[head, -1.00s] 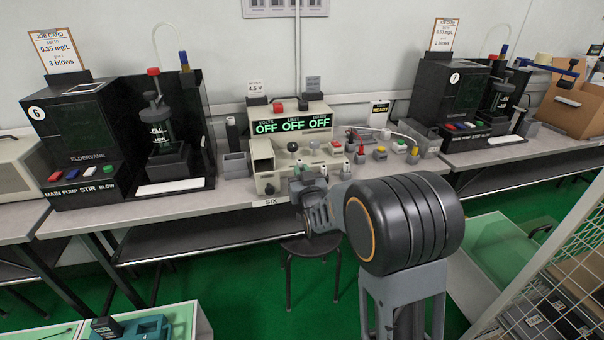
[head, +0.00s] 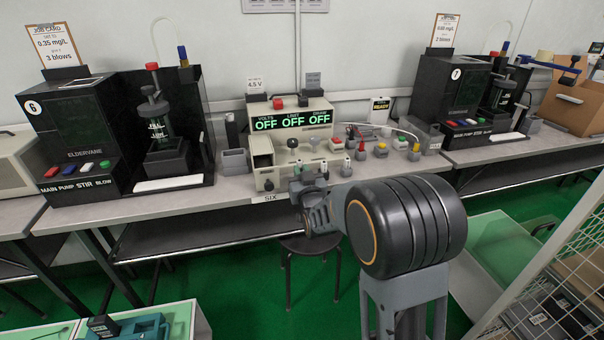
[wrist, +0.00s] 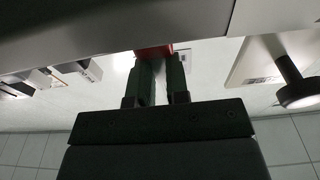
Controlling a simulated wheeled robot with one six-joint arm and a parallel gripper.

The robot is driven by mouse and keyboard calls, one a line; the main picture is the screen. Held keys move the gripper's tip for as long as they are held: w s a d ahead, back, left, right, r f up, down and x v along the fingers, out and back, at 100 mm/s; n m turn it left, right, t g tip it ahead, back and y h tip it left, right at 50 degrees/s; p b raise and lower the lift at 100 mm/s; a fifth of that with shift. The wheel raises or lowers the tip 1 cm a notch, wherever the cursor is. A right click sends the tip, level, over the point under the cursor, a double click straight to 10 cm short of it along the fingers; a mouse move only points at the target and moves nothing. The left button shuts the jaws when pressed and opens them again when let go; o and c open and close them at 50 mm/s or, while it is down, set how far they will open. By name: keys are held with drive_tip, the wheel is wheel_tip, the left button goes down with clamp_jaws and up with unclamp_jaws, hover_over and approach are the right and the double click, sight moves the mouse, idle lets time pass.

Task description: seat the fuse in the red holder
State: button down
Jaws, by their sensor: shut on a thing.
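My gripper (head: 308,186) is in front of the lower panel of the beige bench unit (head: 291,142), at the bench's front edge. In the wrist view its two dark fingers (wrist: 161,72) are close together with a narrow pale gap between them. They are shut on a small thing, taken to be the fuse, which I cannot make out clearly. A red part (wrist: 153,51), which looks like the red holder, shows right at the fingertips. Whether the fuse touches or sits in it is hidden. In the head view my gripper and wrist cover this spot.
Small coloured parts (head: 380,151) stand on the bench right of the unit. A grey open box (head: 234,161) is at its left. Black testers stand on both sides (head: 75,140) and (head: 458,95). A dark stool (head: 308,246) is under the bench.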

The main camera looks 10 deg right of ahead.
drive_tip(key=shift+f, duration=0.25)
drive_tip(key=c, duration=1)
unclamp_jaws()
drive_tip(key=shift+c, duration=0.2)
drive_tip(key=shift+s, duration=0.1)
drive_tip(key=s+f+b, duration=0.2)
drive_tip(key=s+b, duration=0.9)
drive_tip(key=s, duration=0.2)
drive_tip(key=shift+s+b, duration=0.2)
drive_tip(key=shift+b, duration=0.15)
drive_tip(key=shift+s+r, duration=0.1)
